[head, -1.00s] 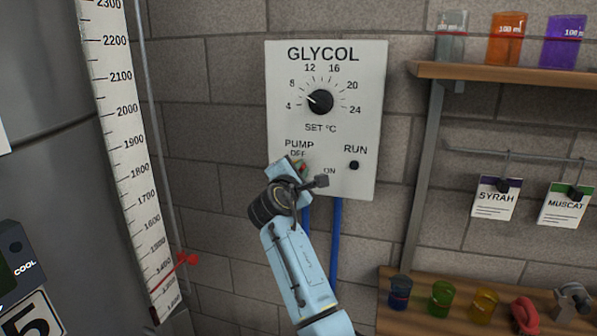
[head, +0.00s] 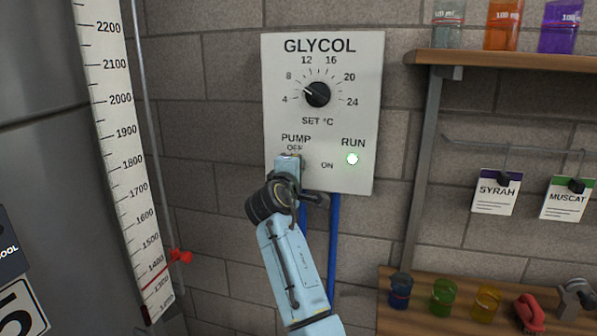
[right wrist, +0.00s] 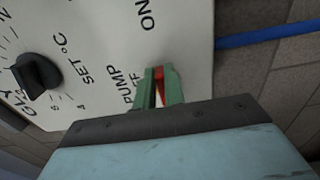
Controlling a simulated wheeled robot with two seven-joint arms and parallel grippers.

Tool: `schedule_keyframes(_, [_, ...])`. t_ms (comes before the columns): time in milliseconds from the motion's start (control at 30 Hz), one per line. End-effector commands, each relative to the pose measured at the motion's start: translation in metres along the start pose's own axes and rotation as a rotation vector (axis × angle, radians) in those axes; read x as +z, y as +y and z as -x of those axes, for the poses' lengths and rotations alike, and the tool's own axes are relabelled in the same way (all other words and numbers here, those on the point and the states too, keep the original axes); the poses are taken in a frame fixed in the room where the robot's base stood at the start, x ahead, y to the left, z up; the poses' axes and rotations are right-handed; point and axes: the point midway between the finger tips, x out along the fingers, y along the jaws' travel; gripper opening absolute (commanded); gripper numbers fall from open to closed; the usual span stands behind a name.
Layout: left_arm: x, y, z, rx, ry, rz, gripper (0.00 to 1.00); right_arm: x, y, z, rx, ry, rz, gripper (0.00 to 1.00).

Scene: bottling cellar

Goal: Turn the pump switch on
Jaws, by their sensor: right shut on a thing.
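The white GLYCOL panel (head: 345,110) is on the block wall in the head view. Its RUN lamp (head: 352,159) glows green-white. My right gripper (head: 289,157) is at the PUMP label, over the switch position between OFF and ON. In the right wrist view its green fingers (right wrist: 161,86) are shut on the red pump switch (right wrist: 159,75). The gripper hides most of the switch in the head view, so I cannot read its exact position there. My left gripper is in neither view.
A black temperature dial (head: 317,94) is above the switch. Blue hoses (head: 334,235) run down below the panel. A tall scale (head: 125,150) stands at left. A shelf (head: 500,58) and a wooden bench (head: 450,318) with small cups are at right.

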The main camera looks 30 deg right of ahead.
Motion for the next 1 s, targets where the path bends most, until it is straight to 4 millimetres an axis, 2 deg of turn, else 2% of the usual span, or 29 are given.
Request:
schedule_keyframes(433, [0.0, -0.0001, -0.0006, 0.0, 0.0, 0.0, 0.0, -0.0001, -0.0009, 0.0, -0.002, 0.0, -0.012, 0.0])
schedule_keyframes(467, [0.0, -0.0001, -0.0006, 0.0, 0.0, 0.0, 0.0, -0.0001, -0.0009, 0.0, -0.003, 0.0, -0.012, 0.13])
schedule_keyframes(600, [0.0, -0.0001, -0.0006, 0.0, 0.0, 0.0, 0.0, -0.0001, -0.0007, 0.0, -0.002, 0.0, -0.011, 0.32])
schedule_keyframes(867, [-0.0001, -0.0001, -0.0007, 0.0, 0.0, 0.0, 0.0, -0.0001, -0.0004, 0.0002, -0.001, 0.0, -0.01, 0.33])
schedule_keyframes(1000, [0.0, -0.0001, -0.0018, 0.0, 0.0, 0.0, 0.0, -0.0006, -0.0009, 0.007, 0.0, 0.001, -0.01, 0.33])
